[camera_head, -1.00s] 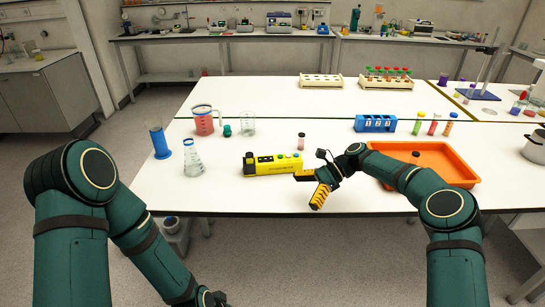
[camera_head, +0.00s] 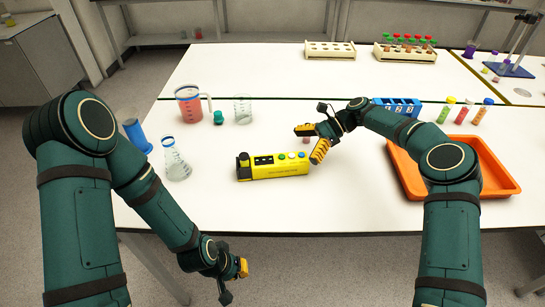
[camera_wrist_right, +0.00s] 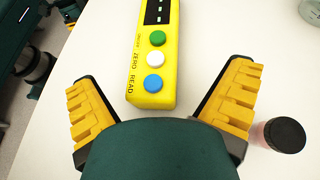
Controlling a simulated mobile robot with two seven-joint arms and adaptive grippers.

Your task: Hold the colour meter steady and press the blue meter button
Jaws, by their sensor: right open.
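The yellow colour meter (camera_head: 273,172) lies on the white table in the head view, and I see no gripper touching it. In the right wrist view, the meter (camera_wrist_right: 161,15) shows green, white and blue buttons in a row. The blue button (camera_wrist_right: 153,83), beside the word READ, is nearest the wrist. My right gripper (camera_head: 307,144) is open and empty beyond the meter's right end. In the wrist view, its fingers (camera_wrist_right: 159,98) are spread on either side of the blue-button end. My left gripper (camera_head: 240,271) hangs low before the table's front edge; its finger gap is unclear.
A dark-capped vial (camera_wrist_right: 284,135) stands close to the right gripper's finger. An orange tray (camera_head: 404,178) and blue rack (camera_head: 397,106) are at right. A flask (camera_head: 175,165), red-filled jug (camera_head: 189,106) and beaker (camera_head: 242,109) stand at left. The table before the meter is clear.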

